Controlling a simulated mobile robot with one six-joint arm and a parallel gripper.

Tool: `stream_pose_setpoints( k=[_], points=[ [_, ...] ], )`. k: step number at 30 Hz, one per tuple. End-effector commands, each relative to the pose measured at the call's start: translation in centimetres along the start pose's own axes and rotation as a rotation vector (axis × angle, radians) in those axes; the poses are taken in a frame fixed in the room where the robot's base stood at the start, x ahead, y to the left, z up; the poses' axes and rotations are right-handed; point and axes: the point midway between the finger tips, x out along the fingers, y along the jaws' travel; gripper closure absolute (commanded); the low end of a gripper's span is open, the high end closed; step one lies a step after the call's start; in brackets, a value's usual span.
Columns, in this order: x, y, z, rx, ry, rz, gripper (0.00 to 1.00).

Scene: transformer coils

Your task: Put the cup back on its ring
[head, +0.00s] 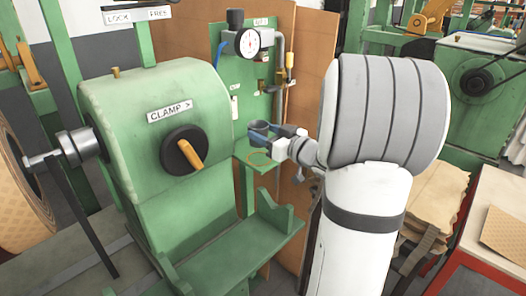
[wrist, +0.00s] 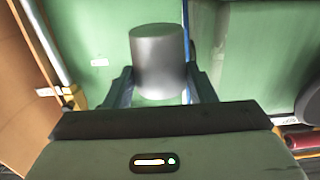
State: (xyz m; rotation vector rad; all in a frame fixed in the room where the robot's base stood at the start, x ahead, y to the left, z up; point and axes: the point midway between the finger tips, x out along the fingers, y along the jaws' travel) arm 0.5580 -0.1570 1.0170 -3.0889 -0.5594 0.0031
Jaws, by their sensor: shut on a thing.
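The cup (head: 264,126) is a small dark grey vessel, held upright in my gripper (head: 262,137) in the head view. The two blue fingers are shut on its sides. In the wrist view the cup (wrist: 158,60) shows as a smooth grey cylinder between the fingers (wrist: 160,88). The ring is a thin yellowish outline (head: 259,164) on a small green shelf (head: 243,152). The cup appears above the shelf, apart from it. I cannot tell whether it is exactly over the ring. The ring is not distinguishable in the wrist view.
A green machine housing (head: 150,100) with a clamp knob (head: 183,150) stands left of the shelf. Behind the shelf is a green panel with a dial gauge (head: 247,42) and a thin pipe (head: 281,105). A green cradle (head: 235,240) lies below in front.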

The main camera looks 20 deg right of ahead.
Motion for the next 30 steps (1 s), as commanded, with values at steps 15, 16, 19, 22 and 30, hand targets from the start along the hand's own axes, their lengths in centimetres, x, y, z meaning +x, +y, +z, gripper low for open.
stream_pose_setpoints(
  k=[15,16,19,22,30],
  points=[
    [-0.1,0.2,4.9,-0.001,0.001,0.005,0.76],
    [-0.1,0.2,4.8,-0.001,0.001,0.005,0.76],
    [-0.1,0.2,4.8,-0.002,0.001,0.005,0.76],
    [-0.1,0.2,5.0,-0.001,0.001,0.006,0.76],
    [-0.2,0.2,5.2,-0.001,0.001,0.006,0.34]
  ],
)
